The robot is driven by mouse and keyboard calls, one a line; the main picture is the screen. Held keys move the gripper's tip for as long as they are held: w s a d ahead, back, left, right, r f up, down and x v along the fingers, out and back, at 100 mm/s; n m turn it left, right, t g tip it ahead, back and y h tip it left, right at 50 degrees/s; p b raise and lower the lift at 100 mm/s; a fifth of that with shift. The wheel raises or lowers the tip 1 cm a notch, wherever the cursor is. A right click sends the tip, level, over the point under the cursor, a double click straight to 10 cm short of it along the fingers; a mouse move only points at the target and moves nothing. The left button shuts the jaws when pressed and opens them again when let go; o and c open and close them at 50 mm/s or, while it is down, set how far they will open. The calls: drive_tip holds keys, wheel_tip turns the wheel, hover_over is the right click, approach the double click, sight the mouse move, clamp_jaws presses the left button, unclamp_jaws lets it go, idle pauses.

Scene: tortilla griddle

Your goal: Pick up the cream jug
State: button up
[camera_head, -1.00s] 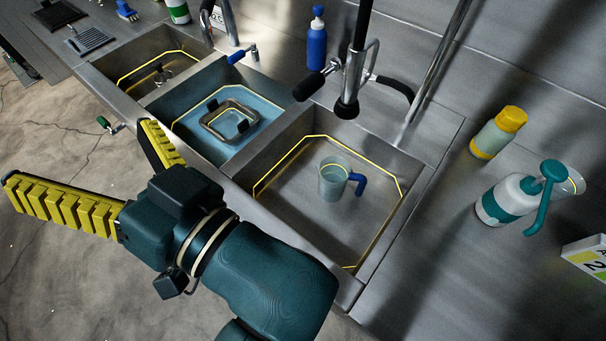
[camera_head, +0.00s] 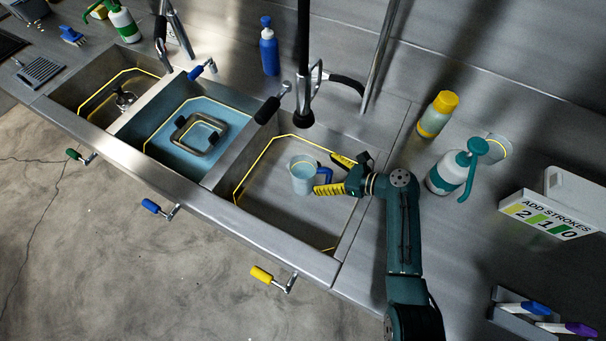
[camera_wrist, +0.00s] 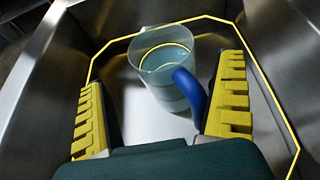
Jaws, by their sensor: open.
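The jug (camera_head: 302,176) is a clear, pale blue-grey vessel with a blue handle. It stands upright in the right-hand sink basin (camera_head: 262,205). It also shows in the wrist view (camera_wrist: 160,72), with its blue handle (camera_wrist: 190,92) pointing toward my gripper. My gripper (camera_head: 333,174) is open, inside the basin on the jug's right, handle side. In the wrist view its two yellow fingers (camera_wrist: 160,105) are spread wide, with the handle between them and the jug's body mostly just beyond the tips. I cannot tell whether a finger touches the jug.
Steel basin walls stand close around my gripper. A tap (camera_head: 304,115) hangs over the basin's back edge. A middle basin (camera_head: 160,152) holds blue liquid and a frame. A yellow-capped bottle (camera_head: 437,115), a pump bottle (camera_head: 450,172) and a sign box (camera_head: 545,216) stand on the right counter.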

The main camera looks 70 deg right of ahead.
drive_tip(key=b+x, duration=0.2)
drive_tip(key=x, duration=0.5)
drive_tip(key=shift+w, duration=0.15)
drive_tip(key=shift+d+f, duration=0.1)
drive_tip(key=shift+f, duration=0.05)
drive_tip(key=shift+c, duration=0.4)
drive_tip(key=c, duration=0.9)
